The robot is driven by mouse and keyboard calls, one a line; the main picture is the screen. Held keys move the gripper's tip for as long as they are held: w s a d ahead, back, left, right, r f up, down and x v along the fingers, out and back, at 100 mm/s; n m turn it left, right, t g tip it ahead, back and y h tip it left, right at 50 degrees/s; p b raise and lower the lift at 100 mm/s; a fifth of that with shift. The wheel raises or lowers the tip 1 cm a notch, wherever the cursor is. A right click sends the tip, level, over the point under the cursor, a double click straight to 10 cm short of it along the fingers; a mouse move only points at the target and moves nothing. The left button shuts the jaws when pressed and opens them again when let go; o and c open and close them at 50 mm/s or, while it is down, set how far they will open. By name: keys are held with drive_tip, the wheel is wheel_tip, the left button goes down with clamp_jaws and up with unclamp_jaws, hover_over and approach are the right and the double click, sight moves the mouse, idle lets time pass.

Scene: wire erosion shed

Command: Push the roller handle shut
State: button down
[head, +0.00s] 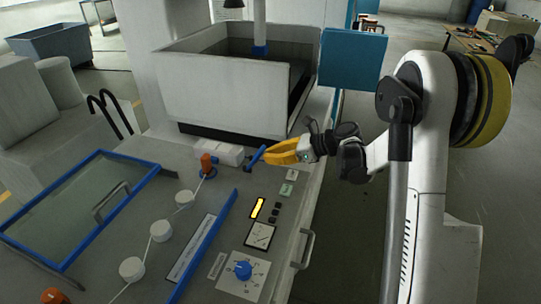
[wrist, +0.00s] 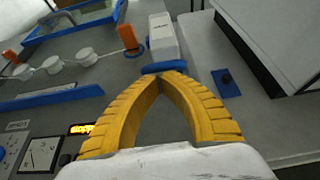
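The roller handle appears to be the short blue bar (head: 256,158) beside the white labelled block (head: 220,152) on the machine's grey top. In the wrist view the blue bar (wrist: 164,66) lies crosswise just beyond my fingertips, with the white block (wrist: 162,36) behind it. My gripper (head: 267,155) has yellow fingers that meet at their tips, with nothing seen between them. It also shows in the wrist view (wrist: 170,76). The tips are at or very near the bar; I cannot tell if they touch. The bar's mount is hidden.
An orange piece (head: 207,165) stands left of the block, and white rollers (head: 161,231) run along the top. A white tank (head: 225,90) stands behind. A control panel (head: 243,271) with a blue knob is in front. A blue-framed window (head: 80,205) is at left.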

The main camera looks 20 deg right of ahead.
sight(263, 148)
drive_tip(key=shift+w+a+r+g+h+p, duration=0.2)
drive_tip(key=shift+a+r+g+h+p, duration=0.3)
drive_tip(key=shift+p, duration=0.35)
drive_tip(key=shift+w+a+r+g+h+p, duration=0.3)
drive_tip(key=shift+h+p, duration=0.2)
drive_tip(key=shift+p, duration=0.2)
drive_tip(key=shift+w+a+r+g+h+p, duration=0.1)
drive_tip(key=shift+a+r+g+h+p, duration=0.1)
drive_tip(key=shift+r+h+p, duration=0.4)
drive_tip(key=w+a+g+h+p, duration=0.4)
drive_tip(key=a+h+p, duration=0.1)
drive_tip(key=h, duration=0.1)
drive_tip(key=shift+a+h, duration=0.3)
drive_tip(key=shift+a, duration=0.15)
drive_tip(key=shift+r, duration=0.1)
wheel_tip(263, 148, up, 12)
drive_tip(key=d, duration=0.1)
drive_tip(key=shift+s, duration=0.35)
drive_tip(key=shift+d, duration=0.1)
